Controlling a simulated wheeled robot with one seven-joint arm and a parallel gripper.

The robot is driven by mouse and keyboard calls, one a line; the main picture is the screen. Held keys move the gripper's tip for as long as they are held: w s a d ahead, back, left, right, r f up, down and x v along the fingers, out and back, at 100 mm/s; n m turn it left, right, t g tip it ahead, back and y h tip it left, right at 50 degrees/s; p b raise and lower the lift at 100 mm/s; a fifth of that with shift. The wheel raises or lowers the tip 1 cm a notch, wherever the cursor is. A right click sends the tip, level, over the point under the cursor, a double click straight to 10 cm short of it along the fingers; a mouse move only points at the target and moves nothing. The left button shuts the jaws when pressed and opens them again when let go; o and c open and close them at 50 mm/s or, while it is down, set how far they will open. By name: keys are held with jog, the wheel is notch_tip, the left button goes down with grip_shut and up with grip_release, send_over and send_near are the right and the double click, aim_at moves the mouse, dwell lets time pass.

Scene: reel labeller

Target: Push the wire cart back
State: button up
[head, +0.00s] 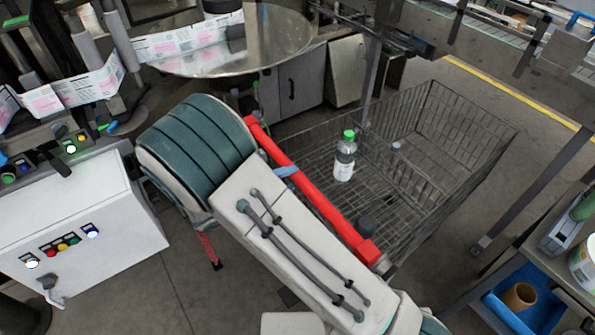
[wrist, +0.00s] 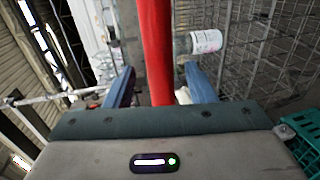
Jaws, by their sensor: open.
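The wire cart (head: 440,150) stands right of centre in the head view, a grey mesh basket with a red handle bar (head: 315,190) along its near left side. A bottle with a green cap (head: 344,160) stands inside the basket. My gripper (wrist: 160,74) is open in the wrist view, with one blue finger on each side of the red bar. The bar runs between the fingers, with gaps showing beside it. In the head view my arm hides most of the gripper; a bit of blue finger shows at the bar. The bottle's white label also shows in the wrist view (wrist: 205,41).
A white control cabinet (head: 85,225) with buttons stands at left. A round metal table (head: 235,50) and grey cabinets (head: 292,85) are behind. A bench with a blue bin (head: 520,300) is at lower right. Open floor with a yellow line (head: 510,90) lies beyond the cart.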

aim_at(292, 178)
jog(key=shift+p+x, duration=0.35)
jog(key=shift+x, duration=1.6)
grip_shut()
jog(key=shift+w+d, duration=0.1)
